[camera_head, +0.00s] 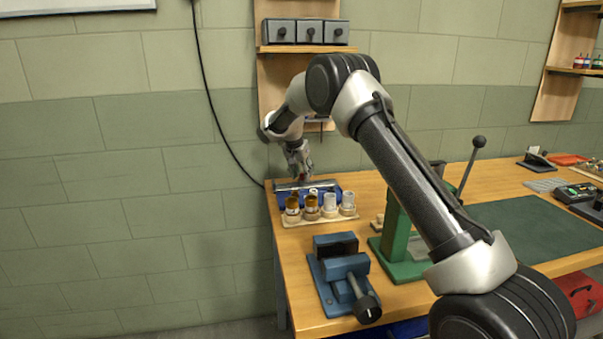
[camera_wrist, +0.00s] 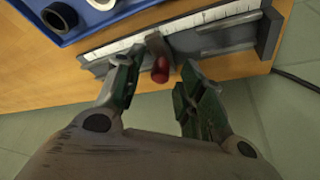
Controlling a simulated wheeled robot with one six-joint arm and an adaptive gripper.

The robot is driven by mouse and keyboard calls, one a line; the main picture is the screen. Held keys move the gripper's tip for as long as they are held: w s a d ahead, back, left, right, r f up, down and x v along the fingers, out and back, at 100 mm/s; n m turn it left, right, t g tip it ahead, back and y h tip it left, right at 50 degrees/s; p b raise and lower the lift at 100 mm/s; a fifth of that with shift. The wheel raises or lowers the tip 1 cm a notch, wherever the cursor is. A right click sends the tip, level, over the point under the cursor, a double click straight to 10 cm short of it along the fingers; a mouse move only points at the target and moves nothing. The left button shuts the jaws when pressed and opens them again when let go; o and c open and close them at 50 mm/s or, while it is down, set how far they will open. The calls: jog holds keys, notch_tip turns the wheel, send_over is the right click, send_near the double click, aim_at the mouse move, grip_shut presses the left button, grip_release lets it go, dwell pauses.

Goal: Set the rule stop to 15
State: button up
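The rule (camera_wrist: 120,45) is a white graduated strip on a grey metal bar along the table edge; its numbers are too small to read. The rule stop (camera_wrist: 155,45) is a brownish-grey block across the bar with a red knob (camera_wrist: 160,70) facing me. My gripper (camera_wrist: 161,66) is open, its fingers on either side of the red knob, with gaps visible at both sides. In the head view my gripper (camera_head: 302,174) points down over the rule (camera_head: 292,186) at the table's back left; the stop is mostly hidden there.
A blue tray (camera_wrist: 92,28) with ring-shaped parts lies beside the rule. Several cups (camera_head: 311,205) stand in front of it on a wooden rack. A blue vise (camera_head: 341,277) and green press (camera_head: 400,240) stand nearer. A black cable (camera_wrist: 297,80) hangs beyond the table edge.

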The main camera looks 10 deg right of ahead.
grip_shut()
jog(key=shift+d, duration=2.8)
grip_release()
jog(key=shift+r, duration=0.1)
jog(key=v, duration=1.1)
jog(key=shift+r, duration=0.4)
jog(key=shift+s+a, duration=0.1)
